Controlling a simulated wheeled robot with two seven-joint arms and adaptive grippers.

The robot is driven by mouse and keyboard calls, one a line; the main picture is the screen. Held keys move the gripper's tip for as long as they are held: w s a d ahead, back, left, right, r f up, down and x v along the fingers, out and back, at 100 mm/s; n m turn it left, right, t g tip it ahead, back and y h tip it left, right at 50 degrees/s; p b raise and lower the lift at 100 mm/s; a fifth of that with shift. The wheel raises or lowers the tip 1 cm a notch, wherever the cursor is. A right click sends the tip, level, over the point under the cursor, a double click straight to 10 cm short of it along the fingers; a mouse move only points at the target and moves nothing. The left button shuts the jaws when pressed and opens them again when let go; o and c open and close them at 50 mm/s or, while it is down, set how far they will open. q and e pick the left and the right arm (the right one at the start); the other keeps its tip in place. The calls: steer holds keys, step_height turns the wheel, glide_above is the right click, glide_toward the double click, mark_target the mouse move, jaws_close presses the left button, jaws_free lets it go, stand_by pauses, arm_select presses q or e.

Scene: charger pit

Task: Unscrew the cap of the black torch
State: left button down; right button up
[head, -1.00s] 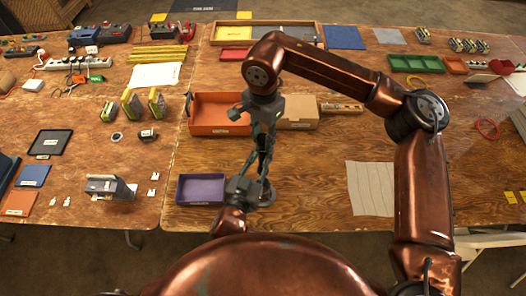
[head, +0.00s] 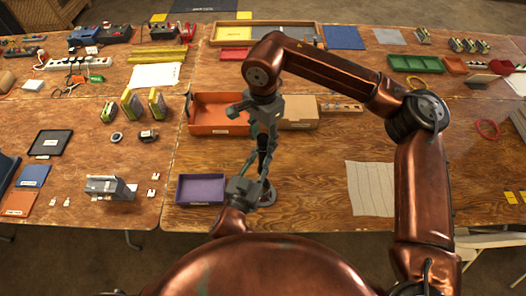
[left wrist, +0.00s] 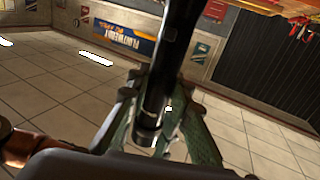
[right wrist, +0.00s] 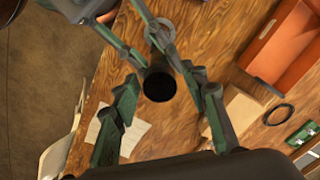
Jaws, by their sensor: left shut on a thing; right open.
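The black torch (head: 263,160) is upright in the head view, between my two grippers and largely covered by their fingers. My left gripper (head: 262,178) comes in from below and is shut on the torch's body. In the left wrist view, the dark torch (left wrist: 180,55) runs between its green fingers. My right gripper (head: 265,143) points down from above and is open. In the right wrist view, its fingers stand apart on both sides of the torch's round dark end (right wrist: 159,86). I cannot tell a seam between cap and body.
A white sheet (head: 371,190) lies right, with bare wood between.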

steer(key=m, duration=0.4)
steer(key=shift+m, duration=0.7)
steer(key=m, duration=0.4)
steer(key=shift+m, duration=0.6)
steer(key=m, duration=0.4)
steer(key=shift+m, duration=0.4)
